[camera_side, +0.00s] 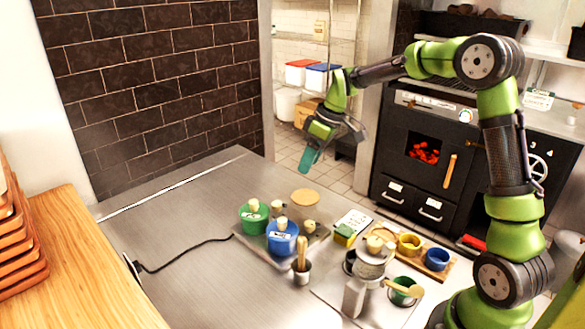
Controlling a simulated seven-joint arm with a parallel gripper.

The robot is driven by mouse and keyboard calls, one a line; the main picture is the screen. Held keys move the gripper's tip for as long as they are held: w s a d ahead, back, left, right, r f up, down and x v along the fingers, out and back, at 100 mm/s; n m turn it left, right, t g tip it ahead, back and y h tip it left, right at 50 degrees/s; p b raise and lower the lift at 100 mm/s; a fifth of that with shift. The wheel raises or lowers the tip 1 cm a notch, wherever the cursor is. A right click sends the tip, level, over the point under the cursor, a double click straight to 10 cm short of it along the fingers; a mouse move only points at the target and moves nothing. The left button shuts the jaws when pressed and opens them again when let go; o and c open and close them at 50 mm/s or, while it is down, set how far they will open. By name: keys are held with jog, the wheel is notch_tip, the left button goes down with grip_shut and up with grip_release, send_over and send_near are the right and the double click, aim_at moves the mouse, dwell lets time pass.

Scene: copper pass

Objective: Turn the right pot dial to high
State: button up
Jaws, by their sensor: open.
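A green pot (254,219) and a blue pot (282,240) with pale knobs stand on a flat plate (318,237) on the steel counter. The blue pot is nearer the camera and to the right of the green one. Small light labels show on both pots. I cannot make out a dial or its setting for either pot at this size. My gripper (308,161), with teal fingers, is open and empty. It hangs in the air well above and behind the pots, touching nothing.
A round tan disc (305,196) lies at the plate's back. A grey cup with wooden utensils (301,275) stands in front. To the right are a wooden tray with yellow (410,246) and blue cups (437,260) and a green cup (402,296). The counter's left is mostly clear, with a black cord (185,259).

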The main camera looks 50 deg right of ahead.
jog(key=w+r+n, duration=0.1)
jog(key=w+n, duration=0.2)
jog(key=n, duration=0.2)
send_near(277, 203)
jog(key=x, duration=0.8)
jog(key=shift+a+f, duration=0.15)
jog(key=shift+f, duration=0.2)
grip_shut()
jog(key=shift+t, duration=0.3)
